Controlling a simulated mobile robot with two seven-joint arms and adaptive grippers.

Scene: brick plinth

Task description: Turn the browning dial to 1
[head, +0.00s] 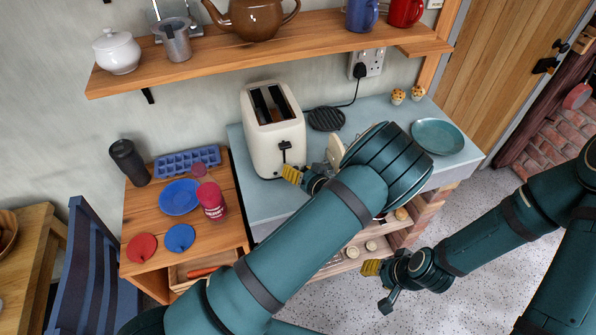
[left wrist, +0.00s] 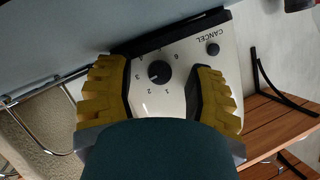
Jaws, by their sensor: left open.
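The cream toaster (head: 266,143) stands on the blue-grey worktop, slots up, with a black lever on its near face. In the left wrist view its control panel (left wrist: 187,60) shows a round black browning dial (left wrist: 159,72), ringed by numbers. The dial's light mark appears to point near 3. My left gripper (left wrist: 161,80) is open, with its yellow fingers on either side of the dial and apart from it. In the head view the left gripper (head: 305,180) is beside the toaster, partly hidden by my arm, which also hides the dial. My right gripper (head: 380,284) is open and empty, low on the right.
A wooden shelf (head: 200,68) with teapot and mugs runs above. A black CANCEL button (left wrist: 212,49) sits near the dial. A wooden cabinet with blue plate (head: 180,197) stands left.

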